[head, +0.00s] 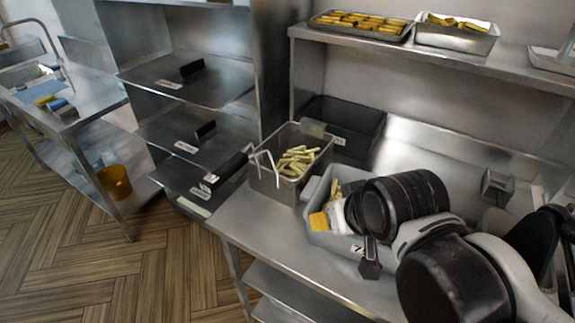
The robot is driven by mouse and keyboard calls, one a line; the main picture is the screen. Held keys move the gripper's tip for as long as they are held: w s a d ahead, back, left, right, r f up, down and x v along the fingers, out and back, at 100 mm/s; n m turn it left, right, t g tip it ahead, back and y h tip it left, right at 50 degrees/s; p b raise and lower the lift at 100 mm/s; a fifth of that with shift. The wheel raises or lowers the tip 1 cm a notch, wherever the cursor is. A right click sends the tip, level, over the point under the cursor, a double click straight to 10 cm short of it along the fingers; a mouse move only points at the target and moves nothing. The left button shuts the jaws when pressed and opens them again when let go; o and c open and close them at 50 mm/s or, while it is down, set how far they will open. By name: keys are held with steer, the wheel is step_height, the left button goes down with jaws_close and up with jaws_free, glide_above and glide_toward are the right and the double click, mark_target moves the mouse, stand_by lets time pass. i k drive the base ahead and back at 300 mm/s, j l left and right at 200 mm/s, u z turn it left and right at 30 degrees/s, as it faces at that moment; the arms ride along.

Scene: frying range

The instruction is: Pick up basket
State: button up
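A metal basket (267,184) holding pale cut fries (298,160) stands on the steel counter, left of my arm. A white wire bracket and a black handle (226,168) stick out from its left side, past the counter edge. My gripper (370,258) is to the right of the basket and apart from it, over the front of a grey bin. Only a dark finger part shows below my black arm links. The rest is hidden, so I cannot tell whether it is open or shut.
The grey bin (318,240) holds fries and a yellow item, partly covered by my arm. A dark bin (352,125) stands behind the basket. Trays of food (362,34) sit on the upper shelf. Left shelves (185,80) carry black handles. The counter front left (250,225) is clear.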

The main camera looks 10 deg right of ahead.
mark_target(279, 168)
steer(key=k+j+u, duration=0.1)
steer(key=j, duration=0.35)
steer(key=k+j, duration=0.1)
steer(key=j, duration=0.35)
steer(key=k+j+u, duration=0.15)
steer(key=j, duration=0.3)
